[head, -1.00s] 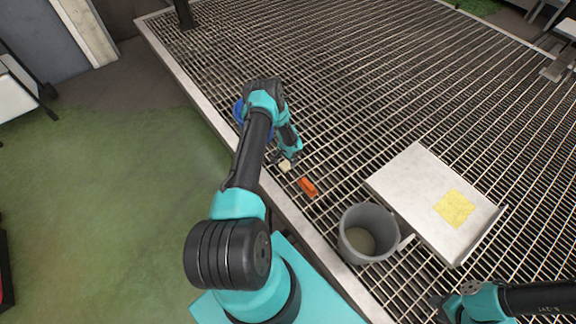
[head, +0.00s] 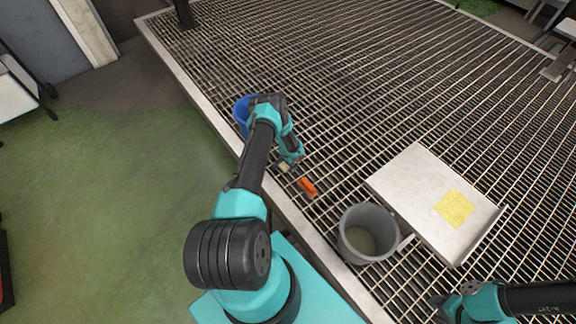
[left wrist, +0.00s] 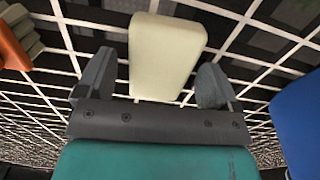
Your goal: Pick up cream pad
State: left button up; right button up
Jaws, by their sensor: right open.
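The cream pad (head: 284,168) lies on the metal grating, mostly hidden by my left gripper in the head view. In the left wrist view the cream pad (left wrist: 165,55) is a pale block lying ahead of and between the two fingers. My left gripper (left wrist: 155,85) is open, with a finger apart on either side and nothing held; in the head view it (head: 290,162) points down at the pad. My right gripper (head: 447,303) is open at the lower right, far from the pad.
An orange block (head: 307,187) lies close beside the pad. A blue bin (head: 241,110) stands behind my left arm. A grey bin (head: 352,218) and a white tray (head: 412,180) with a yellow patch (head: 455,208) are to the right. The far grating is clear.

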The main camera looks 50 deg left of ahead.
pick_arm(q)
jog(key=c, duration=0.9)
jog(key=shift+r, duration=0.15)
notch_tip(320, 180, up, 4)
jog(key=shift+f, duration=0.25)
jog(key=shift+s+d+f, duration=0.1)
jog(key=shift+s+d, duration=0.25)
jog(key=shift+s, duration=0.1)
jog(key=shift+s+d+r, duration=0.25)
jog(key=shift+s+d, duration=1.35)
jog(key=shift+d, duration=0.3)
jog(key=shift+s+d+r, duration=0.2)
jog(key=shift+s+d, duration=1.45)
jog(key=shift+d, duration=0.25)
jog(key=shift+s+d+r, duration=0.25)
jog(key=shift+s+d, duration=1.35)
jog(key=shift+d, duration=0.3)
jog(key=o, duration=0.4)
jog(key=c, duration=0.3)
jog(key=shift+w+a, duration=0.1)
